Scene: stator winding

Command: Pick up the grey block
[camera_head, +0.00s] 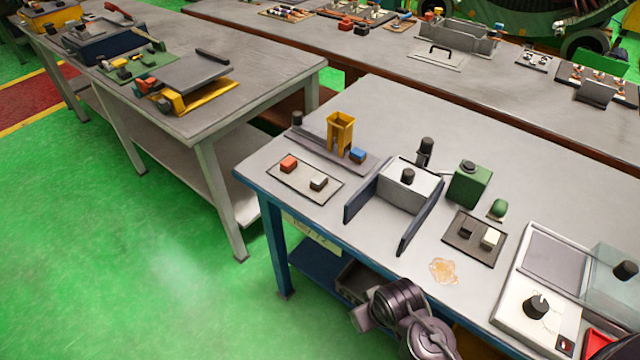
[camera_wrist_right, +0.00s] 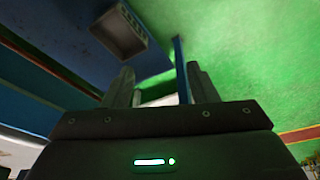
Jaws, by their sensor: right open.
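In the head view a light grey block (camera_head: 318,182) lies beside a red block (camera_head: 288,164) on a thin mat (camera_head: 304,192) at the table's left part. A dark grey block (camera_head: 466,231) and an off-white block (camera_head: 491,237) lie on a second mat (camera_head: 458,244) further right. I cannot tell for certain which one is meant as the grey block. My right gripper (camera_wrist_right: 158,82) shows in the wrist view with its two fingers apart and nothing between them. No block shows in that view. My left gripper is not in view.
A white box (camera_head: 408,190) with dark side plates stands between the mats. A yellow holder (camera_head: 340,130) and a green box (camera_head: 469,184) stand behind. An amber patch (camera_head: 444,270) lies near the front edge. A grey bin (camera_wrist_right: 118,32) and green floor show in the wrist view.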

